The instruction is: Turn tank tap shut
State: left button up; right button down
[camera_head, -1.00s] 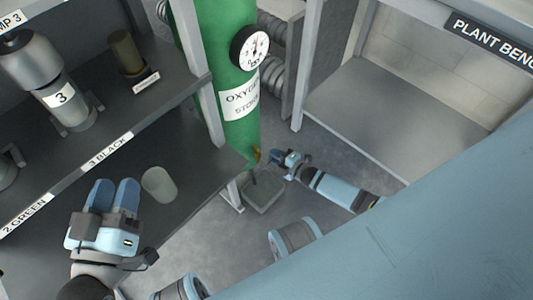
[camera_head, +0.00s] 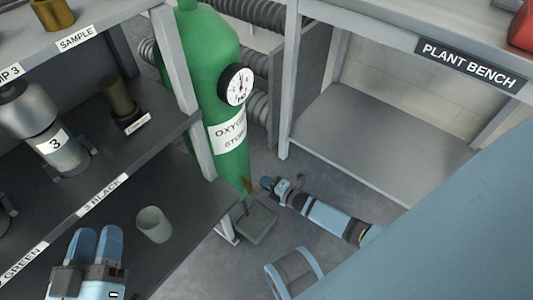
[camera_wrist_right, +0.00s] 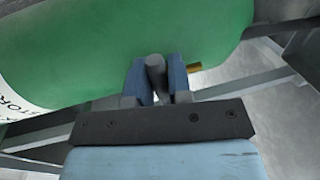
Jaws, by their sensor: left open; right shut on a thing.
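The green oxygen tank (camera_head: 213,70) stands behind the shelf, with a white label and a round gauge (camera_head: 236,85). Its small brass tap (camera_head: 247,184) is low on the tank; a brass stub (camera_wrist_right: 195,67) also shows in the right wrist view. My right gripper (camera_head: 267,184) is at the tap, low beside the tank. In the right wrist view its fingers (camera_wrist_right: 156,78) are shut on a grey rod-like handle (camera_wrist_right: 155,66) in front of the tank. How far the handle is turned is unclear. My left gripper (camera_head: 97,236) is open and empty over the lower left shelf.
A grey floor tray (camera_head: 258,226) lies below the tap. A pale cup (camera_head: 154,224) stands on the lower shelf near my left gripper. A shelf post (camera_head: 185,95) stands left of the tank. The plant bench (camera_head: 375,125) is at the right, its lower shelf empty.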

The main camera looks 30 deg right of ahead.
pick_arm(q)
jog(key=shift+r, duration=0.1)
pick_arm(e)
jog(key=c, duration=1.1)
grip_release()
pick_arm(q)
jog(key=shift+w, duration=0.1)
pick_arm(e)
jog(key=shift+o, duration=0.2)
jog(key=shift+s+d+r, duration=0.1)
jog(key=shift+s, duration=0.2)
pick_arm(q)
jog(key=shift+a+r+t+y+p, duration=0.25)
jog(key=shift+r+p, duration=0.25)
jog(key=shift+p, duration=0.55)
jog(key=shift+a+r+t+y+p, duration=0.15)
jog(key=shift+a+r+p, duration=0.25)
jog(key=shift+p, duration=0.65)
pick_arm(e)
jog(key=v, duration=1.3)
pick_arm(q)
jog(key=shift+d, duration=0.1)
pick_arm(e)
jog(key=shift+s, duration=0.1)
pick_arm(q)
jog(key=shift+r, duration=0.15)
